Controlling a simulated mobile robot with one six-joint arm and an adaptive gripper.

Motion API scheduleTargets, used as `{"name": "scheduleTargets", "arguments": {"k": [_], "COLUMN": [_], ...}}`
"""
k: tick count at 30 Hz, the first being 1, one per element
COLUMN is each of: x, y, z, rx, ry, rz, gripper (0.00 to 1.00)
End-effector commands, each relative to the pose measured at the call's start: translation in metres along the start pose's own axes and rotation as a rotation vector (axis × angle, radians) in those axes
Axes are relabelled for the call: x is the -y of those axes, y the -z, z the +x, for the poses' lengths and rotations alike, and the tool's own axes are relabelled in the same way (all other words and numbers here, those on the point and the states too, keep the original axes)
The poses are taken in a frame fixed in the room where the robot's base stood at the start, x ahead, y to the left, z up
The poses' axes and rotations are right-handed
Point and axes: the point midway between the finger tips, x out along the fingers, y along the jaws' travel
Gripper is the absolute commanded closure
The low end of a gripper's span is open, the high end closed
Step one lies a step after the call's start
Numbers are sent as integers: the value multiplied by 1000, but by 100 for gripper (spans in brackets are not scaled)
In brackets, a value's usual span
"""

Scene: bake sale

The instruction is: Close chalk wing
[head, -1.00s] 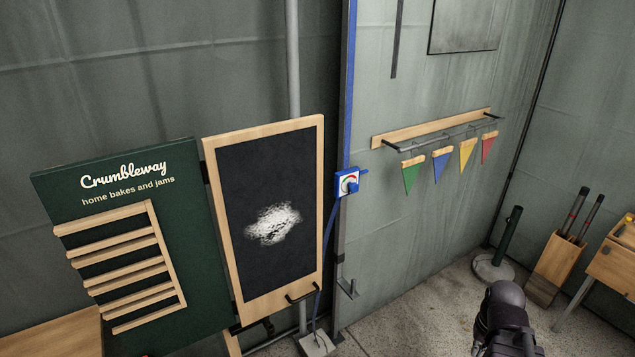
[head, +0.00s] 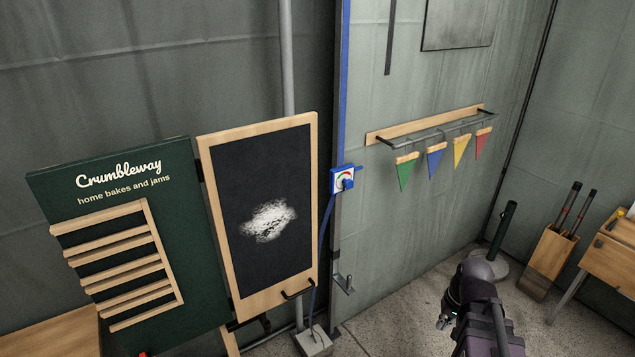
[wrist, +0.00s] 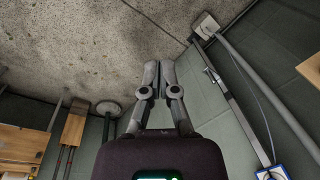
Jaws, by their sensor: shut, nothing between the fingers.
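The chalk wing (head: 230,240) is a wood-framed blackboard panel with a white chalk smudge (head: 268,220), in the middle of the head view. Its left edge joins the green Crumbleway board (head: 195,270), and it stands swung out beside that board. A dark handle (head: 298,290) sits at its lower right corner. My arm shows at the lower right of the head view, well to the right of the wing, with the fingertips not clear there. In the wrist view my gripper (wrist: 158,72) is shut and empty above the concrete floor. The wing is not visible in the wrist view.
A blue-edged post (head: 345,100) with a dial box (head: 343,180) stands just right of the wing. A rail with several coloured pennants (head: 430,135) hangs on the wall. A wooden bin (head: 548,262) and a small table (head: 612,255) stand at right. Open floor lies between.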

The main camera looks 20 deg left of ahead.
Motion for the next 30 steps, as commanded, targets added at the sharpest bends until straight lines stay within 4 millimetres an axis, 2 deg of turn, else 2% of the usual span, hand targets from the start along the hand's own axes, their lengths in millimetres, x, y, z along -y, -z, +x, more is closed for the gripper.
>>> {"name": "scheduleTargets", "arguments": {"k": [1,8,14,18,24,30], "x": [12,86,158,206,267,309], "y": [13,62,104,131,167,194], "z": [-4,-24,-56,-86,-135,-179], "rx": [0,8,26,45,80,114], "ry": [43,325,604,797,1073,1296], "rz": [-6,-40,-69,-87,-106,-116], "gripper": [100,100,100,100,100,100]}}
